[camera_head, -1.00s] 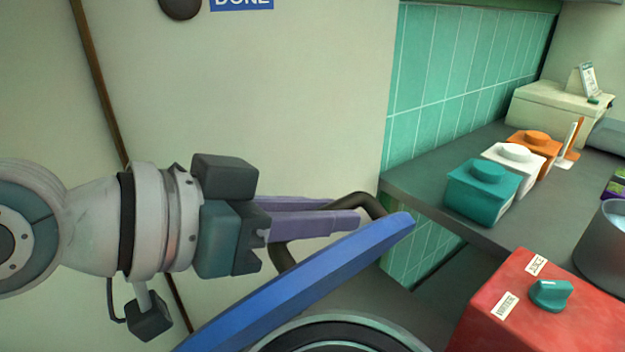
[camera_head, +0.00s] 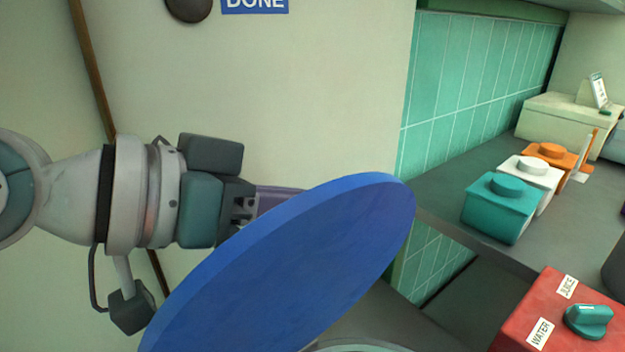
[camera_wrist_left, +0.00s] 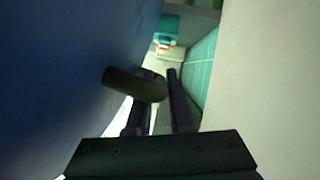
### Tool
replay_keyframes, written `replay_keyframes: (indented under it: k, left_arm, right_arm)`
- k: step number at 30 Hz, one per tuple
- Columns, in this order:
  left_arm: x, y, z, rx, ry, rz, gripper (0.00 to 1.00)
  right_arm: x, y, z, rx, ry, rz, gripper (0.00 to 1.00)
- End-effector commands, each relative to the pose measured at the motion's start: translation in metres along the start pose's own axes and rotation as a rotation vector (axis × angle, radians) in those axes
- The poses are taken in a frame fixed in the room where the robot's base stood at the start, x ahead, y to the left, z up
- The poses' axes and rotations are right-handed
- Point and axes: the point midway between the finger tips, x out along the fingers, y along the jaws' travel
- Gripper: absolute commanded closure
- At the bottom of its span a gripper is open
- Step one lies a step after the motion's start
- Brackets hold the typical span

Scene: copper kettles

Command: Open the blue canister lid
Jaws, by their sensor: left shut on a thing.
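The blue lid (camera_head: 285,270) is a large round disc, tilted steeply up over the bottom middle of the head view. In the left wrist view the blue lid (camera_wrist_left: 65,75) fills the left side. My left gripper (camera_head: 280,198) reaches in from the left behind it, its fingertips hidden by the disc. In the left wrist view my left gripper (camera_wrist_left: 160,98) is shut on the dark bent lid handle (camera_wrist_left: 125,83). Only a sliver of pale rim (camera_head: 350,346), apparently the canister's, shows below the lid. My right gripper is not in view.
A grey counter (camera_head: 440,205) at the right holds a teal canister (camera_head: 500,212), a white one (camera_head: 535,180) and an orange one (camera_head: 562,160). A red box (camera_head: 540,315) with a teal knob stands at the lower right. A plain wall is behind my left gripper.

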Motion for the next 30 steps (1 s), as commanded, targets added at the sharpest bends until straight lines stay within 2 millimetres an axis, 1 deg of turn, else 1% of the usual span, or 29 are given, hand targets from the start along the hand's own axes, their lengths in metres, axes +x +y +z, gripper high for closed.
replay_keyframes:
  k: [1,3,4,13,16,19,27,30]
  left_arm:
    - [0.000,0.000,0.000,0.001,-0.002,0.000,0.77]
    - [0.000,0.000,0.001,0.001,-0.002,0.000,0.69]
    - [0.000,0.000,0.001,0.001,-0.002,0.000,0.68]
    - [0.000,0.000,0.001,0.000,-0.001,0.000,0.68]
    - [-0.006,-0.001,0.001,0.000,-0.001,-0.001,0.68]
    - [-0.019,-0.001,0.002,0.001,-0.002,-0.002,0.68]
    - [-0.069,-0.001,0.003,0.003,-0.004,-0.003,0.68]
    - [-0.083,-0.001,0.003,0.001,-0.004,-0.003,0.68]
  right_arm:
    - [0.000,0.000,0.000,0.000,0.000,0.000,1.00]
    - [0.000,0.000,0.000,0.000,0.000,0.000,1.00]
    - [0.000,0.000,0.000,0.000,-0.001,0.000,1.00]
    - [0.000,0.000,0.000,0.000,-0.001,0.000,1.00]
    - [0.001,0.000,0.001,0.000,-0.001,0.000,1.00]
    - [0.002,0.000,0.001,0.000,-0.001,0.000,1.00]
    - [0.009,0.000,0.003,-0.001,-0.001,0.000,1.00]
    - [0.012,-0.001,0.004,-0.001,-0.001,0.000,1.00]
